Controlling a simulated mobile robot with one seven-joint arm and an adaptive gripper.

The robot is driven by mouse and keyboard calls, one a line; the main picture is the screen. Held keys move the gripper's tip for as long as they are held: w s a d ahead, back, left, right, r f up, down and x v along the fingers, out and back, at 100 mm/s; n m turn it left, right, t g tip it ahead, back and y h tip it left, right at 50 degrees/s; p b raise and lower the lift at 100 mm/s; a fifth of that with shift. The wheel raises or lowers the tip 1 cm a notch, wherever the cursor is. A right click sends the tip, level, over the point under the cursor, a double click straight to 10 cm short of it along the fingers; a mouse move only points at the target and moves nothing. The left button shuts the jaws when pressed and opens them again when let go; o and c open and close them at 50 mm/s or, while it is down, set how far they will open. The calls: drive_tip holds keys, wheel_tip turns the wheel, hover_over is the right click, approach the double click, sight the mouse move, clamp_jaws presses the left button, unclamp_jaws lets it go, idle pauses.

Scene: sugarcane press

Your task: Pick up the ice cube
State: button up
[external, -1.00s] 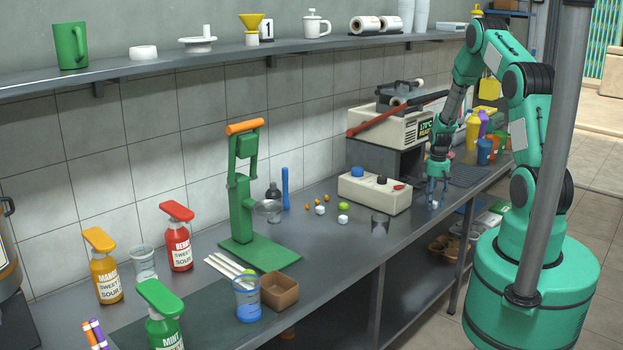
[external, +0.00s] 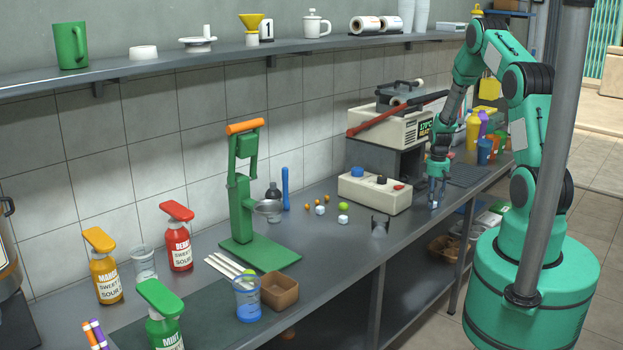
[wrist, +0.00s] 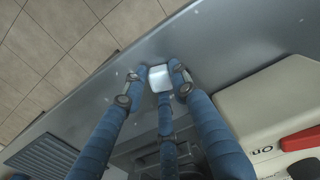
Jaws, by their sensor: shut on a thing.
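My gripper (external: 436,200) points down at the right part of the counter, in front of the grill. In the wrist view its blue fingers (wrist: 158,88) are shut on a whitish ice cube (wrist: 159,76), which sits between the fingertips near the counter's front edge. In the external view the fingers mostly hide this cube. I cannot tell whether it still touches the counter. Another white cube (external: 320,210) lies farther left on the counter.
A cream control box (external: 374,192) with knobs stands left of my gripper, close by in the wrist view. A green lime (external: 343,206) and small orange balls lie beyond it. The green press (external: 243,200) stands farther left. Bottles (external: 473,130) stand behind my gripper.

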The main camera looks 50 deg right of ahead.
drive_tip(key=shift+r, duration=0.15)
drive_tip(key=shift+r, duration=0.55)
wheel_tip(320, 180, up, 2)
drive_tip(key=shift+r+p, duration=0.1)
drive_tip(key=shift+p, duration=0.2)
drive_tip(key=s+a+r+p, duration=0.1)
drive_tip(key=s+a, duration=0.9)
drive_tip(key=s, duration=0.2)
drive_tip(key=shift+s+r, duration=0.25)
